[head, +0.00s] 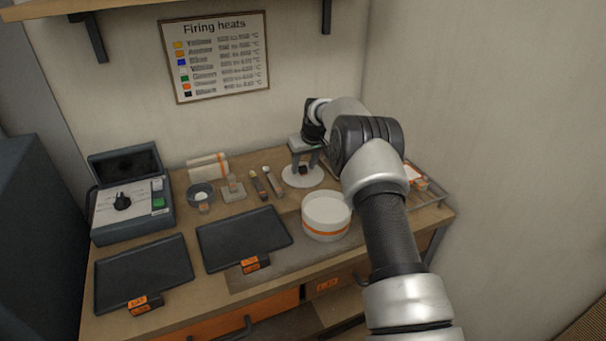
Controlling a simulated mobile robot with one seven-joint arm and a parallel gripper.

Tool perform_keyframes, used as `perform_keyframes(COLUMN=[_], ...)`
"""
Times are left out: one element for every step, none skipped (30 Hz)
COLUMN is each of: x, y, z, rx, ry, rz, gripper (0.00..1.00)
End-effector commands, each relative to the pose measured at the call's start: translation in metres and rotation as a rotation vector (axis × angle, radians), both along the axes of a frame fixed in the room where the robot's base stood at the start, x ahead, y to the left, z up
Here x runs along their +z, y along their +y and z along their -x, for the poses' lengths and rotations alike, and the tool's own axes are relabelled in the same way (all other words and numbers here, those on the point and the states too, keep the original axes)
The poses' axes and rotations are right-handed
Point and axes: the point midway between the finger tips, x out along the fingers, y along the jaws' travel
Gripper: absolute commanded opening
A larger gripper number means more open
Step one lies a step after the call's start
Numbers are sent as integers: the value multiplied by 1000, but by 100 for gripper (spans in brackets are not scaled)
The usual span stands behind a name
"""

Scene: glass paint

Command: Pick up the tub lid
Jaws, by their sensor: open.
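The tub lid (290,181), a flat white disc with a small dark red knob in its middle, lies on the workbench in the head view. My gripper (304,168) points down over the lid, with its fingers on either side of the knob. The fingers are open. I cannot tell whether they touch the knob or the lid. The white tub (326,230) with an orange band stands in front and to the right of the lid. My arm covers the area to the right of the lid.
Two dark trays (243,238) (143,272) with orange labels lie at the front of the bench (215,293). A control box (132,208) stands at the left. A small bowl (200,193), brush-like tools (272,182) and a white roll (207,167) sit left of the lid. A wire rack (430,190) is at the right.

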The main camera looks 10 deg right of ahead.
Motion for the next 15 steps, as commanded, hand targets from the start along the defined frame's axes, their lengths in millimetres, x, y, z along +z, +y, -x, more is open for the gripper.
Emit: perform_keyframes(x=[0, 0, 0, 0, 0, 0, 0, 0, 0, 0, 0, 0, 0, 0, 0], y=[0, 0, 0, 0, 0, 0, 0, 0, 0, 0, 0, 0, 0, 0, 0], z=[0, 0, 0, 0, 0, 0, 0, 0, 0, 0, 0, 0, 0, 0, 0], rx=[0, 0, 0, 0, 0, 0, 0, 0, 0, 0, 0, 0, 0, 0, 0], ry=[0, 0, 0, 0, 0, 0, 0, 0, 0, 0, 0, 0, 0, 0, 0], rz=[0, 0, 0, 0, 0, 0, 0, 0, 0, 0, 0, 0, 0, 0, 0], gripper=[41, 41, 41, 41, 41, 37, 32, 27, 20, 15, 10, 4, 0, 0, 0])
